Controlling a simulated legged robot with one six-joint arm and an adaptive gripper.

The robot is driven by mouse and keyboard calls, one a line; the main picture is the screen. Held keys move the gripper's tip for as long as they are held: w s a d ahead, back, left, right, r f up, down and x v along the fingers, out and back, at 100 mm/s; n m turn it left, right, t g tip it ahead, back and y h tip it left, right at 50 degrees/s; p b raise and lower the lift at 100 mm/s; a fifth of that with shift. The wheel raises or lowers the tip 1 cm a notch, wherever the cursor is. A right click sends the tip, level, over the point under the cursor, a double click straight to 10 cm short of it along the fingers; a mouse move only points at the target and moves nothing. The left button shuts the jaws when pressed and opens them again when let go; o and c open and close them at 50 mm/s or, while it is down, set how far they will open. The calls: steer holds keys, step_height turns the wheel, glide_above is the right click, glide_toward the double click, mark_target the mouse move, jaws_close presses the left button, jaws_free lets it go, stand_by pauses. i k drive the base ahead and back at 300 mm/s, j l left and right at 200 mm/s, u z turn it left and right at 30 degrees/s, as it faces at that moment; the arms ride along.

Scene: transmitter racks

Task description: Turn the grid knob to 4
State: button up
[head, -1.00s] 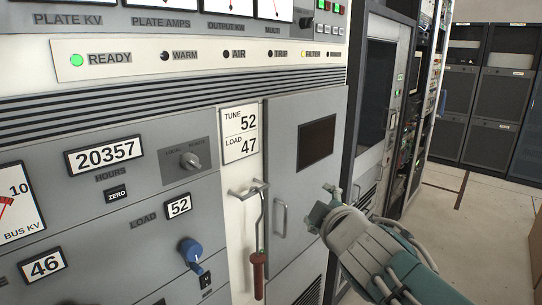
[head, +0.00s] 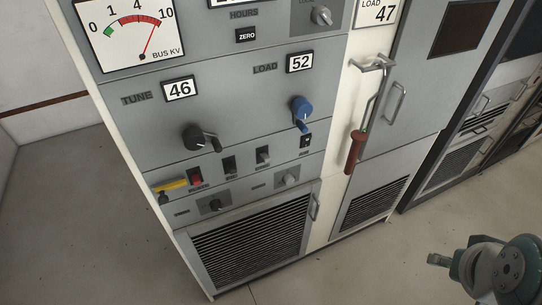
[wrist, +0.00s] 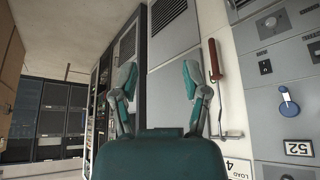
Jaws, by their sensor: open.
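The transmitter's lower panel shows two small knobs on grey plates, a left one (head: 215,204) and a right one (head: 290,179). Their labels are too small to read, so I cannot tell which is the grid knob or its setting. Higher up are a black crank knob (head: 200,138) under TUNE 46 and a blue crank knob (head: 301,112) under LOAD 52. My gripper (wrist: 159,80) is open and empty, fingers wide apart. In the head view my arm's end is at the lower right, well away from the panel. The blue knob also shows in the wrist view (wrist: 288,106).
A red-handled lever (head: 355,152) and door handles (head: 397,103) stick out right of the knobs. Switches (head: 230,164), a red button (head: 196,177) and a yellow part (head: 171,185) sit nearby. The floor (head: 350,275) before the racks is clear.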

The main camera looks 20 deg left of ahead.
mark_target(289, 178)
steer(key=u, duration=1.55)
